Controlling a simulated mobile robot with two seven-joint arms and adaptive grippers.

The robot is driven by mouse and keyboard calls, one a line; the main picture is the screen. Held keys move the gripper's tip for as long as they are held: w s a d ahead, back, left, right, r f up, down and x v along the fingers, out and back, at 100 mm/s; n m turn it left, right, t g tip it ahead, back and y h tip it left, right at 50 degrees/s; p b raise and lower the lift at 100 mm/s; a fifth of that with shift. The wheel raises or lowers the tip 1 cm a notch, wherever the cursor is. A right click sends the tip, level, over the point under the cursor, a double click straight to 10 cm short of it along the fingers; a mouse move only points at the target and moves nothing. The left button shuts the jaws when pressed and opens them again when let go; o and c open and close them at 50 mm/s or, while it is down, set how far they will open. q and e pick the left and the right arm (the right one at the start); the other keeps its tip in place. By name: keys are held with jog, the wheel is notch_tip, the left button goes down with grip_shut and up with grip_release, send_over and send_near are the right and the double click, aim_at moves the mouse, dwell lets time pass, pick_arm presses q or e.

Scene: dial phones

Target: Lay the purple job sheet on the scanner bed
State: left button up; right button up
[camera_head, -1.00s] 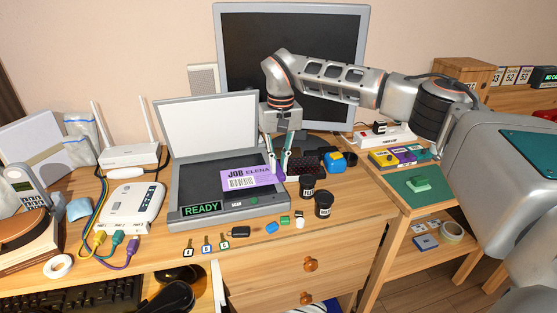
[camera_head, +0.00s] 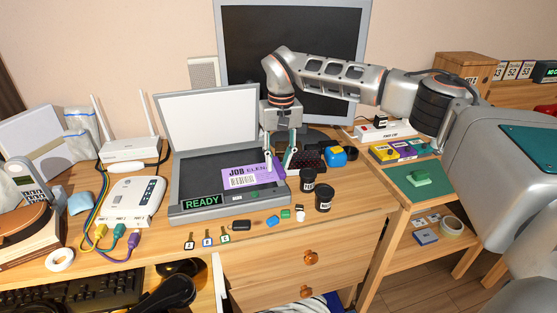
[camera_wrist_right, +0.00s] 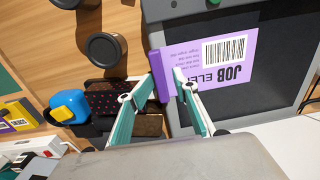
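The purple job sheet (camera_head: 250,176) lies on the dark bed of the scanner (camera_head: 190,180), over its right part, printed side up. It also shows in the right wrist view (camera_wrist_right: 215,72), with a darker purple tab (camera_wrist_right: 158,76) along one edge. My right gripper (camera_head: 279,160) is low at the sheet's right edge. Its fingers (camera_wrist_right: 166,74) stand apart on either side of the tab, with a gap between the tab and one fingertip. Whether the other fingertip touches the tab is unclear. My left gripper is not in view.
The scanner's lid (camera_head: 208,118) stands open behind the bed. The front panel (camera_head: 203,201) reads READY. Two black canisters (camera_head: 324,199) stand just right of the scanner. Small keys and caps lie in front. A monitor (camera_head: 290,50) stands behind my right gripper.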

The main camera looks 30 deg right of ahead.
jog(key=shift+d+r, duration=0.1)
jog(key=shift+r, duration=3.6)
jog(key=shift+f, duration=0.1)
